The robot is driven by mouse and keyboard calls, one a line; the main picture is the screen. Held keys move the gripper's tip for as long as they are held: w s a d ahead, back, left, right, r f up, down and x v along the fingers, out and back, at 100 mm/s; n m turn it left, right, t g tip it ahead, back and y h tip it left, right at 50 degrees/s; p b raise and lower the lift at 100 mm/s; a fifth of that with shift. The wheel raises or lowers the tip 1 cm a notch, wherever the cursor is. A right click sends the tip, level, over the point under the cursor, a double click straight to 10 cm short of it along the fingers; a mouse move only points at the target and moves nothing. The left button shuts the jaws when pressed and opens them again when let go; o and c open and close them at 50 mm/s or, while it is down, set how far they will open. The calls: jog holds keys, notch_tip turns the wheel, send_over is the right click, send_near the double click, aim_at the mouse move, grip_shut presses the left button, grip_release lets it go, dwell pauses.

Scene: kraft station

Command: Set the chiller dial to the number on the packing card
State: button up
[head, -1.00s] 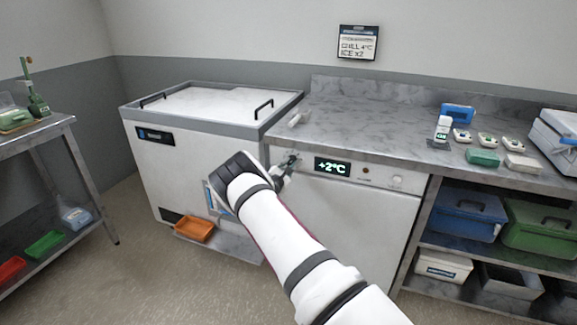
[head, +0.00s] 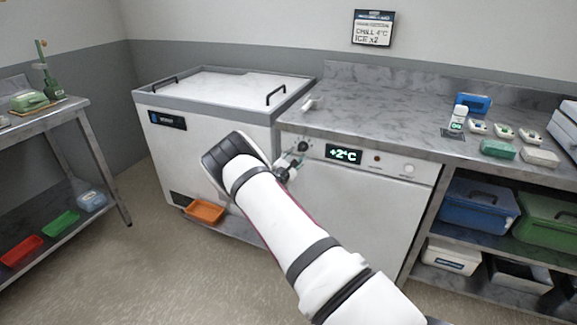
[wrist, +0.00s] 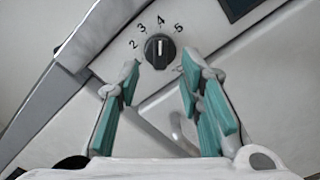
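The chiller dial (wrist: 160,52) is a round black knob with a white mark, ringed by the numbers 2, 3, 4 and 5. In the wrist view its mark points up, towards the 4. The dial also shows in the head view (head: 303,146), left of the chiller's green display (head: 344,154), which seems to read +2°C. The packing card (head: 373,28) on the wall reads CHILL 4°C, ICE x2. My gripper (wrist: 160,70) is open and empty, its teal-padded fingers apart just short of the dial. It also shows before the chiller front (head: 288,168).
A chest freezer (head: 215,84) stands left of the chiller, with an orange tray (head: 204,211) low in front. The steel counter (head: 375,115) above holds a white bottle (head: 458,118) and several small packs at right. A side table (head: 60,116) stands far left.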

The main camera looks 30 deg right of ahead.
jog(key=v, duration=0.7)
jog(key=shift+s+a, duration=0.25)
jog(key=shift+a, duration=0.05)
jog(key=shift+r, duration=0.1)
jog(key=s+d+r+m+g+y+p, duration=0.25)
jog(key=s+r+m+g, duration=0.9)
jog(key=s+r, duration=1.15)
jog(key=s+a+r+m+t+y+p, duration=0.1)
jog(key=s+a+r+m+y, duration=0.1)
jog(key=s+a, duration=0.5)
jog(key=s+a+r+m+t+y+p, duration=0.2)
jog(key=s+a+r+y, duration=0.3)
jog(key=s+a, duration=0.3)
jog(key=s+a+r+m+t+y+p, duration=0.1)
jog(key=s+a+r+y, duration=0.3)
jog(key=s+a, duration=0.4)
jog(key=shift+s+m+t+y+p, duration=0.35)
jog(key=shift+s+m+p, duration=0.15)
jog(key=shift+s, duration=2.65)
